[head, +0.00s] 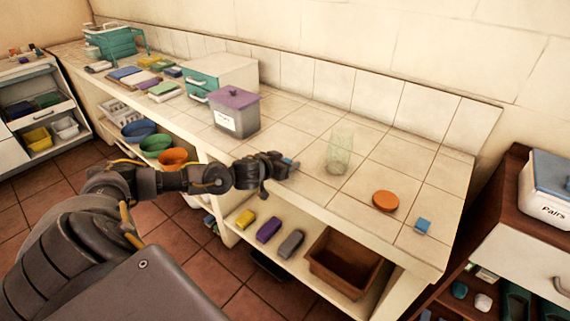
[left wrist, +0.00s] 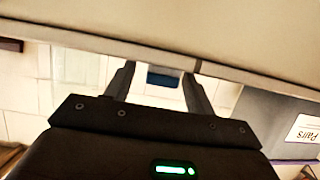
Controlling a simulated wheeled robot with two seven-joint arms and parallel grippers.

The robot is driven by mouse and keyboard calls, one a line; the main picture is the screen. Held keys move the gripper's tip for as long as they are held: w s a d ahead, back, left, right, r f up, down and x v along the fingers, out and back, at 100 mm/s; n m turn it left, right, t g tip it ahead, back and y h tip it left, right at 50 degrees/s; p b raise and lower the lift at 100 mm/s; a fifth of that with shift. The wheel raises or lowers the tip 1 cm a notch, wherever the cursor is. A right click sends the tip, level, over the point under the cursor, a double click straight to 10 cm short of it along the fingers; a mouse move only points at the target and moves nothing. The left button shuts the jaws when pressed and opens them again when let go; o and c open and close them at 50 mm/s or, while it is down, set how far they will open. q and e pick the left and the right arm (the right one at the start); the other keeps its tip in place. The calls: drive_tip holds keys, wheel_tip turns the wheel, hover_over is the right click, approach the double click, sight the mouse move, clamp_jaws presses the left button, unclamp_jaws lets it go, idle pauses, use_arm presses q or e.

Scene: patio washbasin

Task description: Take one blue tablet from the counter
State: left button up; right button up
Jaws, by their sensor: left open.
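One blue tablet (head: 422,226) lies on the tiled counter (head: 425,180) near its front right end. Another small blue piece (head: 289,162) shows at the tips of my left gripper (head: 281,167), by the counter's front edge; the gripper partly covers it. In the left wrist view a blue block (left wrist: 163,78) appears between the two spread fingers of my left gripper (left wrist: 160,74). The fingers are open, with a gap visible beside the block; contact cannot be told. My right gripper is not in view.
A clear glass jar (head: 340,152) and an orange disc (head: 385,201) stand right of my left gripper. A purple-lidded container (head: 234,112) stands behind it on the left. Below is a shelf with a brown bin (head: 345,265) and coloured blocks. Bare tiles lie around the jar.

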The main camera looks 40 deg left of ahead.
use_arm(q)
drive_tip(key=c, duration=1)
drive_tip(key=shift+c, duration=0.2)
drive_tip(key=shift+r, duration=0.1)
